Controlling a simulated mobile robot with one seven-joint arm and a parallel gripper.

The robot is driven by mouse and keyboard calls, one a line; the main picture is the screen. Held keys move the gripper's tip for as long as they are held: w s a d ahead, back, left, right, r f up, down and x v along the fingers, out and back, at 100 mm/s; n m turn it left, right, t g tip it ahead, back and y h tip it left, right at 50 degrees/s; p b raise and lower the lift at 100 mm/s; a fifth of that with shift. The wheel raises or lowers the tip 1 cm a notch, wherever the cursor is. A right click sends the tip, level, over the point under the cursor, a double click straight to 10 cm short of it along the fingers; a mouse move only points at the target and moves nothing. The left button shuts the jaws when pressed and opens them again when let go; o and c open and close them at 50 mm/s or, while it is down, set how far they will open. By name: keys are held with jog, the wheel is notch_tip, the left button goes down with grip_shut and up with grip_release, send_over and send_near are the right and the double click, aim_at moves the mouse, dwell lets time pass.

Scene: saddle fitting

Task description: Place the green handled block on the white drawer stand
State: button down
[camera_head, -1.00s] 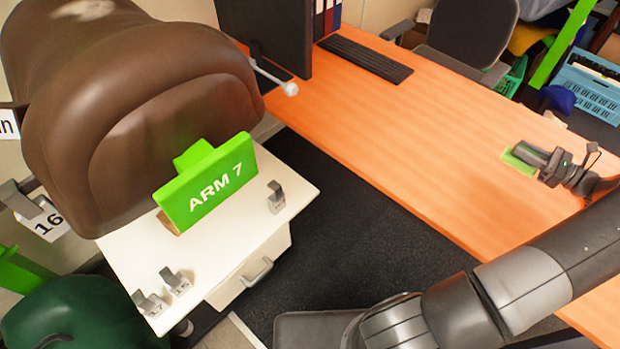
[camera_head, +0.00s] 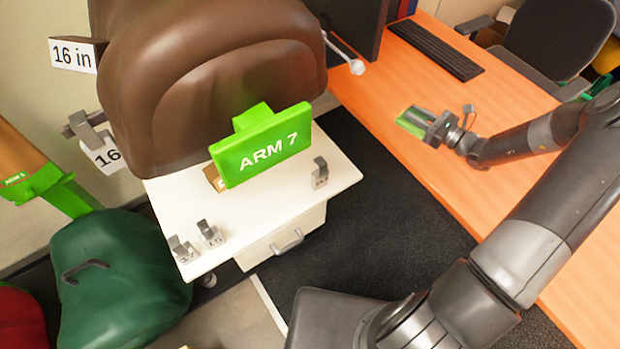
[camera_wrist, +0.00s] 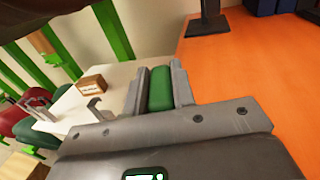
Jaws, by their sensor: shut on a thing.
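The green handled block (camera_head: 408,127) is held in my gripper (camera_head: 418,118), over the orange desk to the right of the white stand. In the wrist view the dark green block (camera_wrist: 160,90) sits between the two grey fingers of my gripper (camera_wrist: 158,84), which are shut on it. Its handle cannot be made out. The white drawer stand (camera_head: 290,208) is left of my gripper, under the brown saddle form, with a clear gap between. In the wrist view the stand top (camera_wrist: 117,76) shows left of the fingers.
Several small grey handled blocks, one at the right (camera_head: 320,173), stand on the stand's edges. The orange desk (camera_head: 400,70) is right.

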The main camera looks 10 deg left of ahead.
jog(key=s+a+f+g, duration=0.1)
jog(key=s+a, duration=0.2)
jog(key=a, duration=1.2)
jog(key=s+a+f+t, duration=0.1)
jog(key=s+a+f, duration=0.1)
jog(key=s+a, duration=0.5)
jog(key=s+a+f+t, duration=0.1)
jog(key=s+a+f, duration=0.2)
jog(key=s+a, duration=0.4)
jog(key=s+a+f+m+t+h, duration=0.1)
jog(key=s+f+m+t+h, duration=0.2)
jog(key=s+f, duration=0.1)
jog(key=a+f, duration=0.2)
jog(key=a, duration=0.1)
jog(key=s+a+f, duration=0.1)
jog(key=a+f, duration=0.1)
jog(key=a, duration=0.2)
jog(key=s+a+f, duration=0.1)
jog(key=a+f, duration=0.2)
jog(key=a, duration=0.1)
jog(key=shift+a+f, duration=0.1)
jog(key=shift+f, duration=2)
jog(key=shift+f, duration=0.15)
jog(key=c, duration=1.2)
grip_release()
